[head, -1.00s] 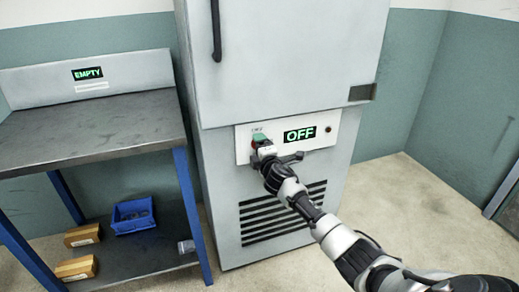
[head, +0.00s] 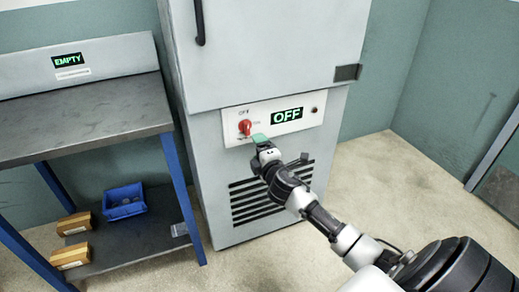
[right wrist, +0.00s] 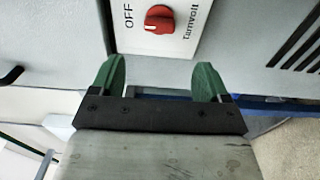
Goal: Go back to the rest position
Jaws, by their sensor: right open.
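My right gripper (head: 259,139) is in front of the grey cabinet, just below and right of the red rotary switch (head: 245,127). In the right wrist view its two green fingers (right wrist: 159,80) are spread apart with nothing between them. The red switch (right wrist: 159,19) sits beyond the fingertips on a white panel, apart from them. The panel's display (head: 287,116) reads OFF. My left gripper is not in view.
The tall grey cabinet (head: 270,60) has a dark handle and a vent. At left stands a workbench (head: 90,120) with an EMPTY display. Its lower shelf holds a blue bin (head: 124,202) and cardboard boxes (head: 74,223). Open floor (head: 400,180) lies to the right.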

